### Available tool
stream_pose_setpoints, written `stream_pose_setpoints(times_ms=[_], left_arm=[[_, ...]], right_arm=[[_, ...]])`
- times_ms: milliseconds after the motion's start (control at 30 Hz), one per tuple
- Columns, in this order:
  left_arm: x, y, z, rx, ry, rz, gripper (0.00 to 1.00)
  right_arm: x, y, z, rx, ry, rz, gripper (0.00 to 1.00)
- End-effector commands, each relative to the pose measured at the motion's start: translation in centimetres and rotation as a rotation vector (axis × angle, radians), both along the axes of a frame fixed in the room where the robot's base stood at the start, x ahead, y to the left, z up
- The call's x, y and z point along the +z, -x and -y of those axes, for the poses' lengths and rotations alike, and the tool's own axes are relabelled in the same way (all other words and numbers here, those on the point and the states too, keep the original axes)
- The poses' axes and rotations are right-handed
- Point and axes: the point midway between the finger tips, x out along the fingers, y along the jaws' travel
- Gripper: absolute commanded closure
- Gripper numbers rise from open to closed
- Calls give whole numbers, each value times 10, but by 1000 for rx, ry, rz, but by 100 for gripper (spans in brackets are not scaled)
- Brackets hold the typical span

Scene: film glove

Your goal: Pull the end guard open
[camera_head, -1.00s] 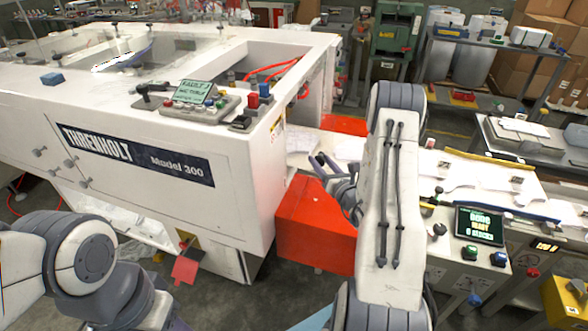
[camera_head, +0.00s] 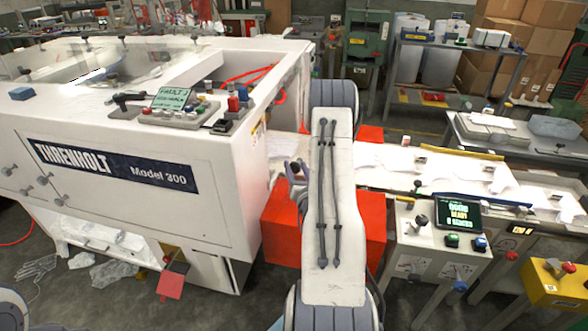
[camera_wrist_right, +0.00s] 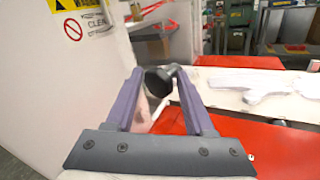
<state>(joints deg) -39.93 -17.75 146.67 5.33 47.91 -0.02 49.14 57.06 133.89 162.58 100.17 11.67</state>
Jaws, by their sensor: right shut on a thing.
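The end guard appears to belong to the right end of the white Threnholt machine (camera_head: 232,95); its outline is hard to make out. In the wrist view, a white panel (camera_wrist_right: 60,90) with warning labels stands at the left. My right gripper (camera_wrist_right: 160,82) is around a black knob-ended handle (camera_wrist_right: 157,80) and shut on it. What the handle joins is hidden. In the head view, the right gripper (camera_head: 294,172) is beside the machine's end, partly covered by my right arm. My left gripper is out of view.
A white bed with glove-shaped forms (camera_head: 400,165) runs right from the machine, beside a control console (camera_head: 460,215). Clear film pieces (camera_head: 112,272) lie on the floor at left.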

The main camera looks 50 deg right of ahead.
Motion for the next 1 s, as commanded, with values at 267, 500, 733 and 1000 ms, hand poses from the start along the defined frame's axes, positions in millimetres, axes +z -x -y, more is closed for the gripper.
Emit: stream_pose_setpoints(times_ms=[267, 500, 733, 1000], left_arm=[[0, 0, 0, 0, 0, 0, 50], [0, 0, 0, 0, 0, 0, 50], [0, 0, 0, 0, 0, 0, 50], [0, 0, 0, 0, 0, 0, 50]], right_arm=[[3, -10, -9, 43, 6, 8, 100], [3, -10, -9, 42, 7, 9, 100], [3, -9, -9, 43, 5, 9, 24], [1, -9, -9, 42, 1, 6, 24]])
